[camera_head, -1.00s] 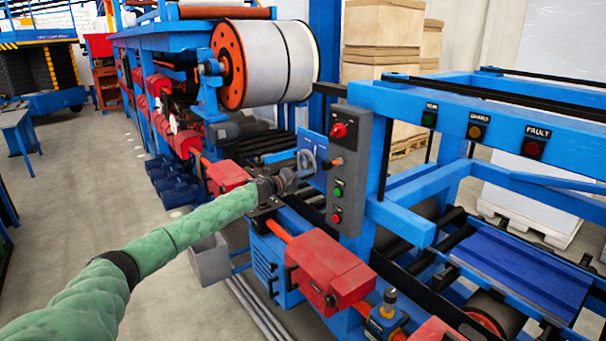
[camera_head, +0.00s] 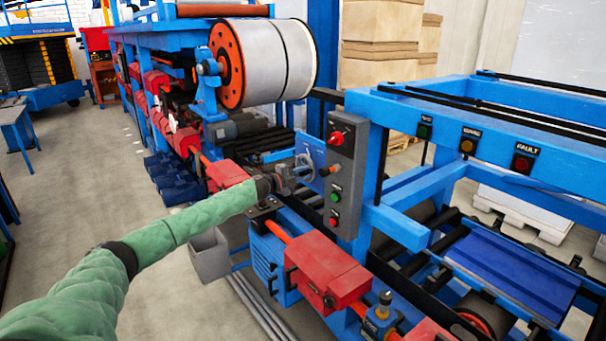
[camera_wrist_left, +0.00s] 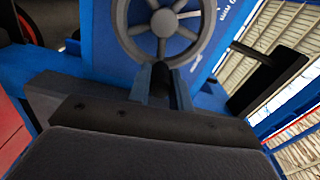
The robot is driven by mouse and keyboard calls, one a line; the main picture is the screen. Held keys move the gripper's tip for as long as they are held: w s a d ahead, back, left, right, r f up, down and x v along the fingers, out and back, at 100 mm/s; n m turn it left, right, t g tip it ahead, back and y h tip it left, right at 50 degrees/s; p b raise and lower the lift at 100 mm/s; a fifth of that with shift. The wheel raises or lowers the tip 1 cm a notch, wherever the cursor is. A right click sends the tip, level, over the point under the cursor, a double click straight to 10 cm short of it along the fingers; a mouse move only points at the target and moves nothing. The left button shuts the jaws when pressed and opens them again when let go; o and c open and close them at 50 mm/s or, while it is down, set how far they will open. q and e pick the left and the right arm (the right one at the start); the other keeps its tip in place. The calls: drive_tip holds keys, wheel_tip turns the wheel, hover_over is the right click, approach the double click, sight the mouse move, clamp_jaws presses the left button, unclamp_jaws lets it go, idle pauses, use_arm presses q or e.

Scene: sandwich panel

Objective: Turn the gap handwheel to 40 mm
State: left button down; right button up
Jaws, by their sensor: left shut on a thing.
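The gap handwheel (camera_head: 309,160) is a small grey spoked wheel on a blue plate (camera_head: 316,148), left of the grey control box. In the left wrist view the handwheel (camera_wrist_left: 163,22) shows large at the top, with its hub and spokes clear. My left gripper (camera_head: 295,173) reaches the wheel from the left. Its fingers (camera_wrist_left: 160,84) are shut at the bottom of the wheel, on a dark part of it; whether this is the rim or a grip cannot be told. No gap reading is legible. My right gripper is not in view.
The grey control box (camera_head: 345,180) with a red knob and green and red buttons stands close right of the wheel. Red motor housings (camera_head: 325,270) line the machine below my left arm. A large roll (camera_head: 270,62) is above. Open floor lies left.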

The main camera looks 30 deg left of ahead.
use_arm(q)
drive_tip(key=shift+a+r, duration=0.1)
drive_tip(key=shift+r, duration=0.1)
drive_tip(key=c, duration=1.3)
unclamp_jaws()
drive_tip(key=shift+f, duration=0.1)
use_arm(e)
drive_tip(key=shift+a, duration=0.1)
use_arm(q)
drive_tip(key=shift+s+f, duration=0.15)
drive_tip(key=shift+s, duration=0.05)
drive_tip(key=shift+s+a+b, duration=0.25)
drive_tip(key=shift+s+b, duration=0.05)
drive_tip(key=shift+b, duration=0.2)
drive_tip(key=b+v, duration=0.3)
drive_tip(key=v, duration=0.2)
drive_tip(key=shift+s+a, duration=0.15)
drive_tip(key=shift+s, duration=0.25)
drive_tip(key=shift+s+a, duration=0.15)
drive_tip(key=shift+s, duration=0.2)
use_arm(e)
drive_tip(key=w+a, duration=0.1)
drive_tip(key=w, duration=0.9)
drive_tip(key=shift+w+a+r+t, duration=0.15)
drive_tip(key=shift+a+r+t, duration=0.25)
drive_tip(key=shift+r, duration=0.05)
